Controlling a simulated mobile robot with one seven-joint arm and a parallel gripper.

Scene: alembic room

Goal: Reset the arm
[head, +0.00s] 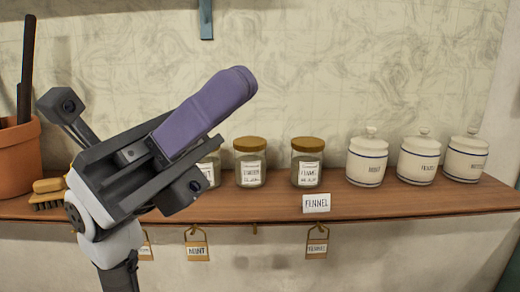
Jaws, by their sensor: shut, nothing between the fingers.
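My gripper (238,86) is raised in front of the shelf at the left of the head view. Its purple fingers point up and to the right and are shut together, with nothing held. The gripper's grey body is in front of the wall and the left part of the wooden shelf (270,207). It partly hides the leftmost glass jar (213,168).
Two more cork-lidded jars (250,170) (306,172) and three white lidded canisters (367,163) (419,161) (465,160) stand on the shelf. A FENNEL card (316,203) is at its front edge, with tags (197,250) hanging below. A terracotta pot (17,160) and brush (47,201) are at left.

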